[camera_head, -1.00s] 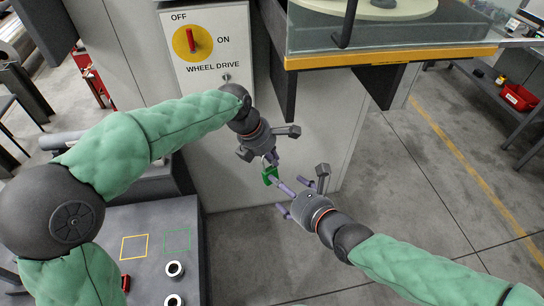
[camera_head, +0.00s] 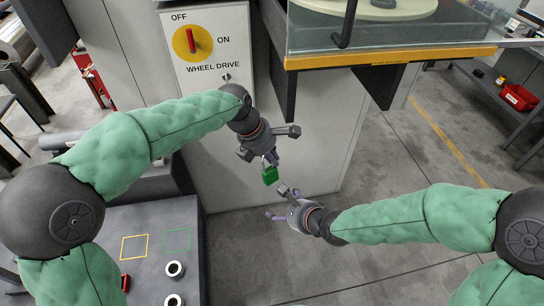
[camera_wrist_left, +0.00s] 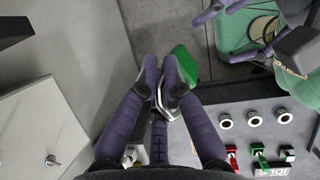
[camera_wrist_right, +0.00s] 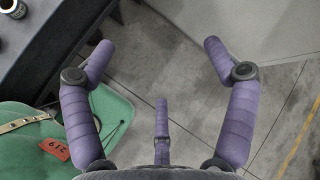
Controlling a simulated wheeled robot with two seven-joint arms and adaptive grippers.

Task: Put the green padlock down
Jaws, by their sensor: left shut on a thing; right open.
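The green padlock (camera_head: 270,176) hangs in the air in front of the grey cabinet. My left gripper (camera_head: 267,160) is shut on its shackle, with the green body below the fingertips. In the left wrist view the padlock's body (camera_wrist_left: 186,62) shows beyond the closed fingers (camera_wrist_left: 163,80). My right gripper (camera_head: 279,203) is just below and right of the padlock, apart from it. It is open and empty, with its fingers spread in the right wrist view (camera_wrist_right: 160,52). A green square outline (camera_head: 178,240) and a yellow square outline (camera_head: 134,247) mark the grey bench top (camera_head: 160,215).
The cabinet's wheel-drive switch (camera_head: 193,40) is behind my left arm. A yellow-edged glass case (camera_head: 390,57) overhangs at upper right. Open floor (camera_head: 400,190) lies to the right.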

